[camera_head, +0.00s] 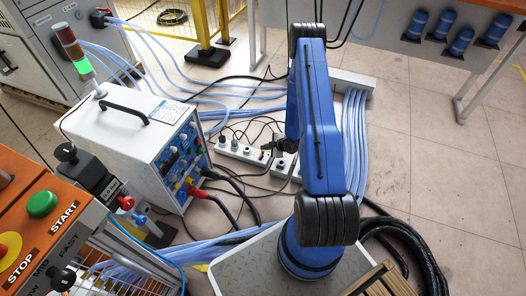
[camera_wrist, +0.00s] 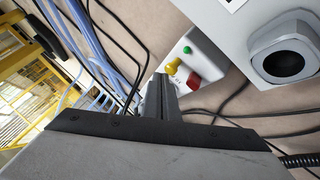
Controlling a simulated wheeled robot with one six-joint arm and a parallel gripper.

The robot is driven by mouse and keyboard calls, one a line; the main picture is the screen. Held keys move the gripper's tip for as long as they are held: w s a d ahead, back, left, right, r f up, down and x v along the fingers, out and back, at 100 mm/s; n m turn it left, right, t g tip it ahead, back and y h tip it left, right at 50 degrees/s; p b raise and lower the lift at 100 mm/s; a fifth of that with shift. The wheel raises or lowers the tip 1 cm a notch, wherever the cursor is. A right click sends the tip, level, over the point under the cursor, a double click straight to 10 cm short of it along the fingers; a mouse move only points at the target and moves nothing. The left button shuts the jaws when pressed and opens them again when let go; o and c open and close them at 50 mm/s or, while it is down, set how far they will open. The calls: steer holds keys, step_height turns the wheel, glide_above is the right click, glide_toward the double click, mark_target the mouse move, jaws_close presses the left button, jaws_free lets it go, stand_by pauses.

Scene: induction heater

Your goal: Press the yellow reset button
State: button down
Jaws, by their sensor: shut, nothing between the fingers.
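A yellow button (camera_wrist: 172,67) shows in the wrist view on a white unit, between a small green button (camera_wrist: 187,49) and a red switch (camera_wrist: 193,80). My gripper (camera_wrist: 158,84) is shut and empty, its fingertips just left of and below the yellow button in that view. I cannot tell whether they touch it; they seem apart. In the head view a white heater box (camera_head: 137,128) stands left of my blue arm, its front panel crowded with small coloured controls. I cannot pick out the yellow button for certain there.
A white power strip (camera_head: 240,152) with plugs and cables lies right of the heater box. An orange control panel (camera_head: 45,228) with START and STOP stands at lower left. A grey round fitting (camera_wrist: 284,58) is at right in the wrist view. Open floor lies right of my arm.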

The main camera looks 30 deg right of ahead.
steer(key=shift+f, duration=0.85)
stand_by(1.0)
steer(key=shift+r, duration=1.3)
steer(key=shift+r, duration=0.1)
steer(key=shift+r, duration=2.45)
